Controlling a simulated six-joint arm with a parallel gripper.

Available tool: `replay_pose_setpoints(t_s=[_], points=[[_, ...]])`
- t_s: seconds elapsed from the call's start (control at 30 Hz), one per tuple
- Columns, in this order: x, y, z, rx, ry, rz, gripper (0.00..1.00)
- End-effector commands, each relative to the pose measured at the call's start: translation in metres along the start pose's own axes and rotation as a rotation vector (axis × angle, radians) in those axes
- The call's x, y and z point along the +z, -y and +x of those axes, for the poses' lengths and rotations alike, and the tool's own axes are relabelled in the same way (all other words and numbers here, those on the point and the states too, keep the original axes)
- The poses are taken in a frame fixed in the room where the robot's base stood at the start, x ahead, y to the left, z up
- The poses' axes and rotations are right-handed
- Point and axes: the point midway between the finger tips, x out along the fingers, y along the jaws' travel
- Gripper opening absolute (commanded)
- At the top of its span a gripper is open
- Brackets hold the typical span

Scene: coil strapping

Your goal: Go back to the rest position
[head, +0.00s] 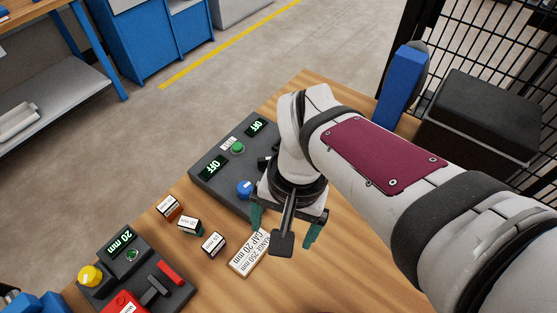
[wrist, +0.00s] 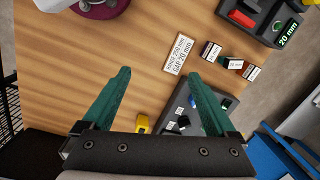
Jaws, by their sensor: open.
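My gripper (head: 283,226) hangs over the wooden table, next to the dark grey control panel, with its green fingers spread apart. In the wrist view the two green fingers (wrist: 160,80) are wide apart with nothing between them but table surface. The control panel (head: 211,184) has two displays reading OFF, a green button and a blue knob. My arm covers part of its right side. A label plate (head: 247,258) with printed text, including "CAP 20 mm", lies flat just left of the gripper; it also shows in the wrist view (wrist: 179,53).
Several small labelled blocks (head: 190,224) stand on the table left of the gripper. A device (head: 140,277) with a 20 mm display, yellow knob and red parts sits at lower left. A blue upright object (head: 402,88) and a black box (head: 490,115) stand behind my arm, near a mesh fence.

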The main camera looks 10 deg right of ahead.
Motion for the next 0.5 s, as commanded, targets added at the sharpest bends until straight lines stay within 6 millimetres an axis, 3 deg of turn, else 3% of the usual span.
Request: replay_pose_setpoints(t_s=[0.03, 0.13, 0.5], points=[[0.015, -0.022, 0.000, -0.022, -0.002, 0.017, 0.92], [0.038, -0.045, 0.006, -0.044, 0.004, 0.017, 0.92], [0.045, -0.051, 0.010, -0.051, 0.007, 0.012, 0.92]])
